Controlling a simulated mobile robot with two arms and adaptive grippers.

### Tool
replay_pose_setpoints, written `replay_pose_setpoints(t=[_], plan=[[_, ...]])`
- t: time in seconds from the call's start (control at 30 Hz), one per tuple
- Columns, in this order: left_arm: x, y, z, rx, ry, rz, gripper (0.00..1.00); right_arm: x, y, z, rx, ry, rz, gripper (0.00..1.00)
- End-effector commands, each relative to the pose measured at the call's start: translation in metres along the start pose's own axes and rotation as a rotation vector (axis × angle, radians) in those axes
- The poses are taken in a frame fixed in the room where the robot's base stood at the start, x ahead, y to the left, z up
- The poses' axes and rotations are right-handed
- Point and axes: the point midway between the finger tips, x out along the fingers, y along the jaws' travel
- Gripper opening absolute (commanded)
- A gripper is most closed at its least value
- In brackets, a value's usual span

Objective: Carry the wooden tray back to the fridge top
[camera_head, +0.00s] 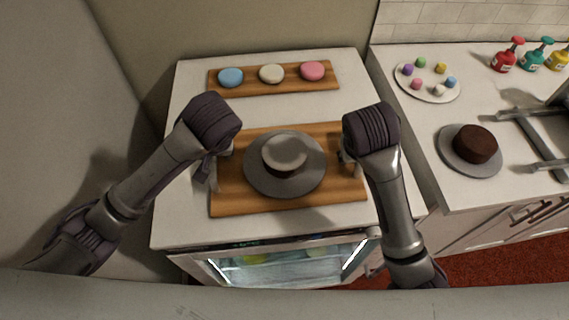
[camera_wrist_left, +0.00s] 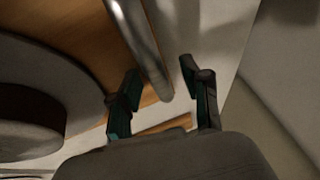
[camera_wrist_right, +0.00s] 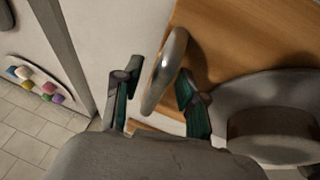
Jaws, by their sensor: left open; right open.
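The wooden tray (camera_head: 335,190) lies on the white fridge top (camera_head: 180,215), with metal handles at its left and right ends. A grey turntable (camera_head: 260,181) with a round, grey-topped cake (camera_head: 285,150) stands on the tray. My left gripper (camera_head: 216,162) is open at the left end; in the left wrist view the left handle (camera_wrist_left: 142,42) lies between its fingers (camera_wrist_left: 163,100). My right gripper (camera_head: 347,160) is open at the right end; in the right wrist view the right handle (camera_wrist_right: 163,72) shows between its fingers (camera_wrist_right: 157,95). Contact with the handles cannot be told.
A wooden board (camera_head: 220,89) with blue, cream and pink macarons lies behind the tray. The lit fridge front (camera_head: 280,268) is below. On the right counter are a plate of small coloured pieces (camera_head: 427,93), a chocolate cake (camera_head: 475,143) on a turntable, and bottles (camera_head: 507,57).

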Motion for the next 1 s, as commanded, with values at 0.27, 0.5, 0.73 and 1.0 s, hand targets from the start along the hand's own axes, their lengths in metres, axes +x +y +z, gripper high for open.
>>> replay_pose_setpoints(t=[0.27,0.5,0.73,1.0], plan=[[0.0,-0.001,0.0,-0.001,0.0,-0.002,0.83,0.0,0.001,0.0,0.001,0.0,0.002,0.41],[-0.001,-0.001,-0.001,0.0,0.001,-0.002,0.83,0.0,0.001,0.0,0.001,0.0,0.002,0.41],[-0.015,0.003,-0.007,0.008,0.023,0.009,0.83,0.0,0.001,0.0,0.001,0.0,0.002,0.41],[-0.042,-0.001,-0.003,0.0,0.009,-0.001,0.83,0.0,0.001,0.0,0.001,0.0,0.002,0.41]])
